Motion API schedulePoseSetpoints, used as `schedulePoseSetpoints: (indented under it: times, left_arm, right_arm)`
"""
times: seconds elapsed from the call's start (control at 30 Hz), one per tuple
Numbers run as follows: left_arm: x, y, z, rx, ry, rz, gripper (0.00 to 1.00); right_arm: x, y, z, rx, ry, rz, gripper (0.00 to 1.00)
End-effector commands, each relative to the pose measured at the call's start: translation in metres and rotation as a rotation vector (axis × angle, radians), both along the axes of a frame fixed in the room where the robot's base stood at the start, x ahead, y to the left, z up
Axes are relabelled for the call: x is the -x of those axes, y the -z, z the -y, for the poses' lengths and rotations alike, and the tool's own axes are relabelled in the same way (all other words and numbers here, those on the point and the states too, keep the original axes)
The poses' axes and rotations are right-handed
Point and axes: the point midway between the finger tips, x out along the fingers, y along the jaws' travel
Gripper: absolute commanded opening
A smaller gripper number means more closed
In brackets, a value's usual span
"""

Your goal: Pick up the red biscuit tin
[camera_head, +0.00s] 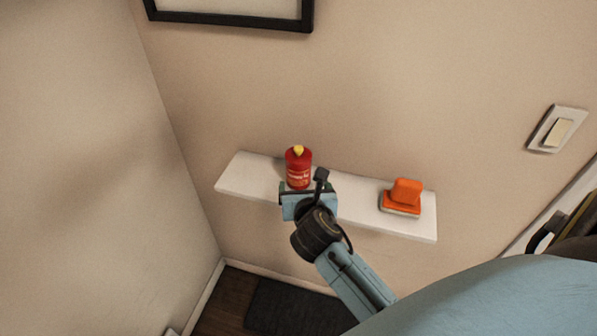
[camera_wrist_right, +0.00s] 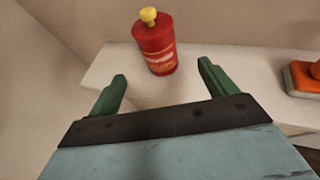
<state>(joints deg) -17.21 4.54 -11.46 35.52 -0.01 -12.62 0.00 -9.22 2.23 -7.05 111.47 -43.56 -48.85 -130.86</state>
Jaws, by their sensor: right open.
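The red tin (camera_head: 298,170), a red can-like container with a yellow knob on top and pale lettering, stands upright on a white wall shelf (camera_head: 250,176), left of the shelf's middle. It also shows in the right wrist view (camera_wrist_right: 156,45), at the top centre. My right gripper (camera_head: 302,190) is at the shelf's front edge, just in front of the tin. In the right wrist view its two green fingers (camera_wrist_right: 163,78) are spread apart and empty, with the tin beyond and roughly between their tips. My left gripper is not in view.
An orange object (camera_head: 403,193), perhaps a brush or sponge, sits on the right part of the shelf. A wall stands close to the shelf's left end. A black picture frame (camera_head: 230,18) hangs above, and a light switch (camera_head: 558,130) is at right. A dark mat (camera_head: 290,308) lies below.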

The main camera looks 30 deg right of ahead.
Motion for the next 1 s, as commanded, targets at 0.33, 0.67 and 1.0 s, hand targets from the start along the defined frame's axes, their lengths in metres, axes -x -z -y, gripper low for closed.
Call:
schedulePoseSetpoints:
  times: [0.33, 0.67, 1.0]
  left_arm:
    - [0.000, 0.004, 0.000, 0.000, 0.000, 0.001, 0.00]
    - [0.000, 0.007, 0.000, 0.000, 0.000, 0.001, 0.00]
    - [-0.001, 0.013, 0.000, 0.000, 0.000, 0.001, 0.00]
  right_arm:
    - [-0.050, 0.022, 0.025, 0.018, -0.007, -0.003, 0.84]
    - [-0.071, 0.033, 0.035, 0.016, -0.007, -0.004, 0.84]
    - [-0.105, 0.052, 0.049, 0.015, -0.007, -0.004, 0.84]
